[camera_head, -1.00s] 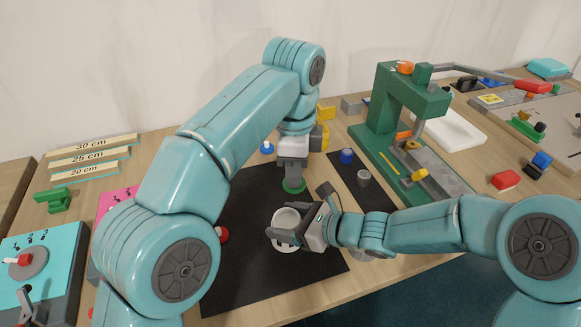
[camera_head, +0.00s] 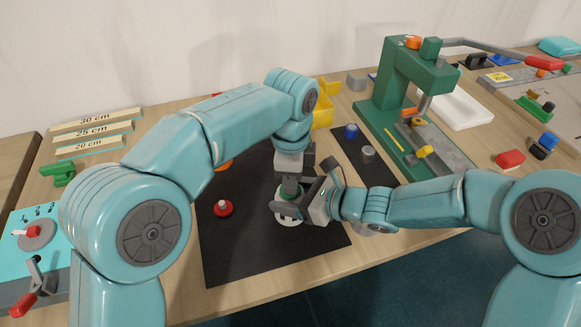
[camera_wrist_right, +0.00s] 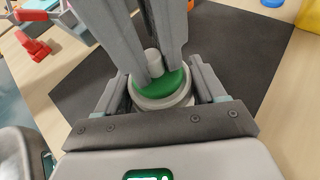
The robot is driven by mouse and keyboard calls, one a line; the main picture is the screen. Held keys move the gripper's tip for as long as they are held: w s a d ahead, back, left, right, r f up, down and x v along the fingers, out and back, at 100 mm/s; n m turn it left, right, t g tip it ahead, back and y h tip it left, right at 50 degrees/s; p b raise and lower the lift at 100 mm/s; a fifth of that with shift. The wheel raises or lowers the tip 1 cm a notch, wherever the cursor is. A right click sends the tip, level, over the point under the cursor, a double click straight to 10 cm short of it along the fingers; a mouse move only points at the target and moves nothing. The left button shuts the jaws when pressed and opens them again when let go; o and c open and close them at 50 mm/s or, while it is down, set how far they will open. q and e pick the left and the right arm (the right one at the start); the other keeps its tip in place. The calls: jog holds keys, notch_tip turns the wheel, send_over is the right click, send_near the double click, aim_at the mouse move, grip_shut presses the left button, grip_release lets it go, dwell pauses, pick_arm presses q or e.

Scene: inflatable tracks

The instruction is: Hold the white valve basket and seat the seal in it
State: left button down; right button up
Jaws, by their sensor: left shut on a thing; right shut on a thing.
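The white valve basket (camera_head: 288,220) is a round cup over the black mat, near the middle of the head view. My right gripper (camera_head: 291,209) is shut on it from the right, and in the right wrist view the basket (camera_wrist_right: 162,103) sits between its fingers. The seal (camera_wrist_right: 175,83) is a green disc with a grey stem. My left gripper (camera_wrist_right: 158,65) is shut on the stem from above. The disc lies within the basket's rim outline; how deep it sits is unclear. In the head view the left gripper (camera_head: 290,184) hides much of it.
On the black mat (camera_head: 240,255) stand a red knobbed part (camera_head: 223,208) and an orange part (camera_head: 224,165), left of the basket. A blue part (camera_head: 351,131) and a grey cup (camera_head: 368,153) stand behind right, before a green press (camera_head: 392,85). The front of the mat is clear.

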pick_arm(q)
jog(key=shift+f, duration=0.45)
jog(key=c, duration=1)
grip_release()
jog(key=shift+c, duration=0.2)
notch_tip(320, 180, up, 7)
